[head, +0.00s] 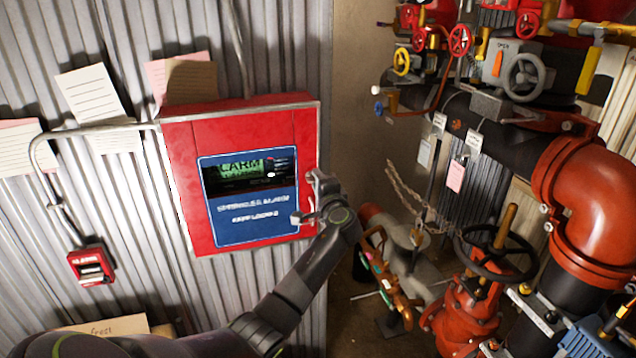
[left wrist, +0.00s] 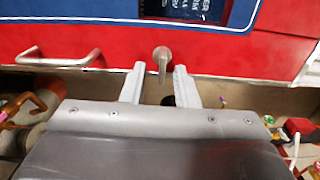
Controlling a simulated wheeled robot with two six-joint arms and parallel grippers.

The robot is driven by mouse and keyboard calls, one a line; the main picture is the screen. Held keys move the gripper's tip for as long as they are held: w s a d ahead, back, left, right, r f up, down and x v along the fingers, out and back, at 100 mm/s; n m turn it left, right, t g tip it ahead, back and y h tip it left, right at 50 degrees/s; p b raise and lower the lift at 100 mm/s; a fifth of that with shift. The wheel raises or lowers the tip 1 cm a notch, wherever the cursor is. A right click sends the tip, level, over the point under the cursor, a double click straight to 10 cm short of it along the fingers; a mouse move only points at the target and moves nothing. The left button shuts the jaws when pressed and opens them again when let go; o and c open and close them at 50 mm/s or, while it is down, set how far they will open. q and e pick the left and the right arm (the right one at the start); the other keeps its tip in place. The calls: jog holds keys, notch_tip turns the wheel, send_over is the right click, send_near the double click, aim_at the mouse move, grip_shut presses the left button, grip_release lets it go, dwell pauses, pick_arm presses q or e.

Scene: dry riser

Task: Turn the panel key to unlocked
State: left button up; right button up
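The red alarm panel (head: 180,190) hangs on the corrugated wall in the head view, with a blue face (head: 250,225) and a green-lit display. My left gripper (head: 309,200) is at the panel's right edge. In the left wrist view the panel (left wrist: 105,45) runs across the top. A small metal key (left wrist: 161,57) sticks out of its lower part. The two fingers of my left gripper (left wrist: 159,75) are apart, one on each side of the key, with gaps visible. The key cannot be made out clearly in the head view. My right gripper is not in view.
A metal handle (left wrist: 58,60) is left of the key in the left wrist view. Red and black pipes with valve wheels (head: 495,255) crowd the right side. A small red alarm box (head: 91,266) and paper notes (head: 93,92) are on the wall at left.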

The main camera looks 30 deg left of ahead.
pick_arm(q)
jog(key=b+v, duration=0.5)
jog(key=v, duration=1.2)
jog(key=shift+s+b, duration=0.2)
jog(key=shift+b, duration=0.15)
jog(key=shift+d, duration=0.1)
